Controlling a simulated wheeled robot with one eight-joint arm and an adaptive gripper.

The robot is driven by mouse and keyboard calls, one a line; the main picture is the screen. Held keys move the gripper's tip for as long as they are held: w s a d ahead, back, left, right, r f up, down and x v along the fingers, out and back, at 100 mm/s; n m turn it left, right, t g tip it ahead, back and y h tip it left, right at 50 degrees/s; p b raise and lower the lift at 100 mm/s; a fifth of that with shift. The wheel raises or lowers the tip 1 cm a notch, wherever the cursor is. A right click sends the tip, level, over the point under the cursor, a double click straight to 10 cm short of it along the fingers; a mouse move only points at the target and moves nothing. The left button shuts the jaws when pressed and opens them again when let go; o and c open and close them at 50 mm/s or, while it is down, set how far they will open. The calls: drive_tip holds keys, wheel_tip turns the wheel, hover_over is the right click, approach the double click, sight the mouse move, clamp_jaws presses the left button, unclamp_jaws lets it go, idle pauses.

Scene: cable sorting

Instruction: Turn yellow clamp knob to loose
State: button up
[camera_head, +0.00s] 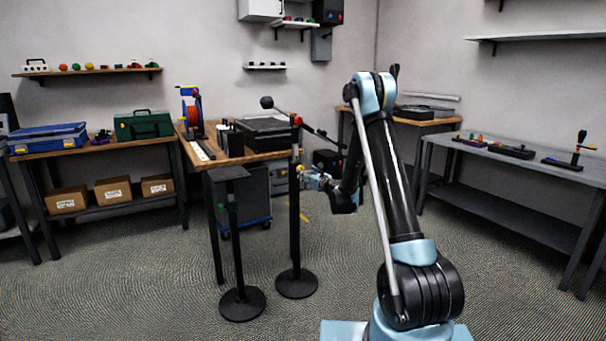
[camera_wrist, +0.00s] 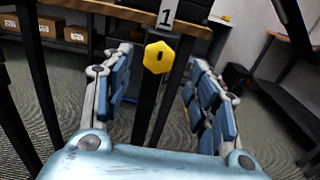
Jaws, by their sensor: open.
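The yellow clamp knob (camera_wrist: 159,57) shows in the wrist view as a hexagonal knob with a dark slot, set on a dark upright post (camera_wrist: 146,108). A small white tag marked "1" (camera_wrist: 168,13) is just above it. My gripper (camera_wrist: 162,82) is open, with one blue-padded finger on each side of the knob and no visible contact. In the head view, my gripper (camera_head: 312,179) is beside the tall black stand (camera_head: 294,225), where the knob shows as a small yellow spot (camera_head: 299,168). The exact depth gap between fingers and knob cannot be told.
A second black stand (camera_head: 233,240) with a flat top is to the left. A wooden workbench (camera_head: 200,160) with a black case (camera_head: 265,131) is behind the stands. A bar with a black ball end (camera_head: 267,102) leans above. Floor (camera_head: 140,275) at front left is clear.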

sight(302, 169)
drive_tip(key=shift+x, duration=2.85)
